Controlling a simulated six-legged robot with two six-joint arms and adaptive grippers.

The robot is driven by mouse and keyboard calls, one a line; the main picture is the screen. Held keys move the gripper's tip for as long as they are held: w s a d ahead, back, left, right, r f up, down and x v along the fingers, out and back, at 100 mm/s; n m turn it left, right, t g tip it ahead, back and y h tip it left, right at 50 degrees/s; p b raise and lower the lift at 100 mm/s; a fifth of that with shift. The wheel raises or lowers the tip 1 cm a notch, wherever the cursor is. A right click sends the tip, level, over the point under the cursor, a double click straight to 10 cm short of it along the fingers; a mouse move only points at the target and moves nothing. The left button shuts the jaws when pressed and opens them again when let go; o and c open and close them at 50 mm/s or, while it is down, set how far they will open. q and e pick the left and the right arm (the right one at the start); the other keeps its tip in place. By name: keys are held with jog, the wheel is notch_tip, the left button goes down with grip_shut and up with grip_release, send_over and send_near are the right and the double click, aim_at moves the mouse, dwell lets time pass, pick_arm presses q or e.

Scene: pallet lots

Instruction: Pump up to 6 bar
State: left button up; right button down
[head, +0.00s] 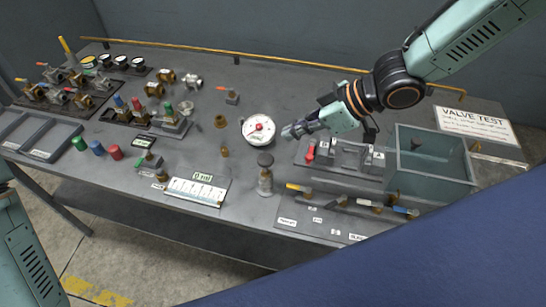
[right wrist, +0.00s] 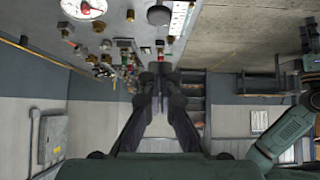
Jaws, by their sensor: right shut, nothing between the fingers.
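What looks like this knob shows at the top of the right wrist view (right wrist: 159,15). My right gripper (head: 292,131) is shut and empty, just right of the gauge and above and behind the pump, apart from the knob. My left gripper is out of view.
A clear-walled bin (head: 432,165) stands at the right. A fixture with a red lever (head: 310,152) lies under my right arm. A labelled strip (head: 197,191) lies left of the pump. Several valves crowd the far left. A yellow rail (head: 230,52) runs along the back.

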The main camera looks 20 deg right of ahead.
aim_at(260, 158)
jog(key=b+x, duration=0.3)
jog(key=x, duration=0.3)
jog(key=shift+w+a+f, duration=0.1)
jog(key=shift+f, duration=0.05)
notch_tip(260, 158, down, 3)
jog(key=shift+b, duration=0.35)
jog(key=shift+w+f, duration=0.1)
jog(key=shift+f, duration=0.35)
jog(key=shift+a, duration=0.1)
